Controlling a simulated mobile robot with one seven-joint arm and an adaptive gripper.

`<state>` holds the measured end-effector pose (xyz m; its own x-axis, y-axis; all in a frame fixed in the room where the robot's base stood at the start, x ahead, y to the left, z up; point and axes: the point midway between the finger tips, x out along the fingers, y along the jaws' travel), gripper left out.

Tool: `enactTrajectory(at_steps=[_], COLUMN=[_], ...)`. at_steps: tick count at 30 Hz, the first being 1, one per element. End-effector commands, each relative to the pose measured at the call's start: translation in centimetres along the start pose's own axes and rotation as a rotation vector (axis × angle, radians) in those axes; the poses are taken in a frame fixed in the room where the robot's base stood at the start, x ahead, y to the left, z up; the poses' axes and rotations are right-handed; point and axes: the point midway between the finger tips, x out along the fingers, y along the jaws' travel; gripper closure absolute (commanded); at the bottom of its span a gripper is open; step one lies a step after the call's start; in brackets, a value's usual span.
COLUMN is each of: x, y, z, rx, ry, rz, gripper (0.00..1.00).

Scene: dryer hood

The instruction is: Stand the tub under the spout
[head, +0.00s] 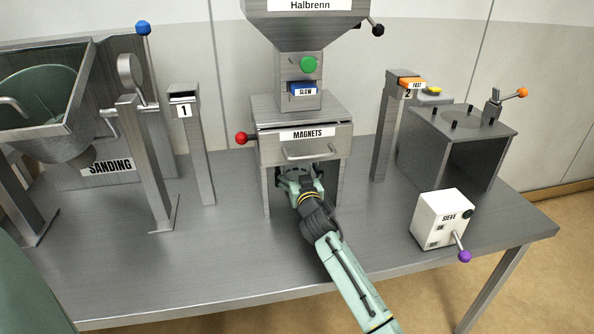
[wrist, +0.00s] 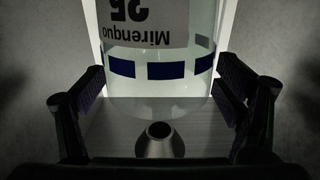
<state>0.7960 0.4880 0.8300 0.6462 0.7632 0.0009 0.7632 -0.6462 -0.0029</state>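In the wrist view the tub (wrist: 158,85) is pale and translucent, with dark blue bands and a white label that reads upside down in the picture. It lies between the two spread fingers of my gripper (wrist: 160,92), one on each side and very close to its wall. Whether the pads press on it cannot be told. A small grey cone with a dark round opening, which looks like the spout (wrist: 160,142), shows just below the tub's rounded end in the picture. In the head view my gripper (head: 301,178) reaches under the MAGNETS housing (head: 270,148); the tub is not clearly visible there.
The housing's legs (head: 334,195) stand on either side of my gripper. Posts 1 (head: 203,150) and 2 (head: 385,135) flank it. The SANDING machine (head: 110,150) is at left, a white SIEVE box (head: 440,218) at front right. The front-left table (head: 110,275) is clear.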

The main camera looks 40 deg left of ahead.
Motion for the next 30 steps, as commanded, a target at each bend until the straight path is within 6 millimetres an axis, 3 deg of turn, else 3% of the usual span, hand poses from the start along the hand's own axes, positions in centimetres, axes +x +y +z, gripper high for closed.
enactTrajectory(at_steps=[14, 30], x=[-0.5, -10.7], y=[0.1, 0.1], z=[-0.3, -0.2], rx=[0.002, 0.003], ry=[0.001, 0.001], rz=[0.001, 0.003], gripper=[0.09, 0.09])
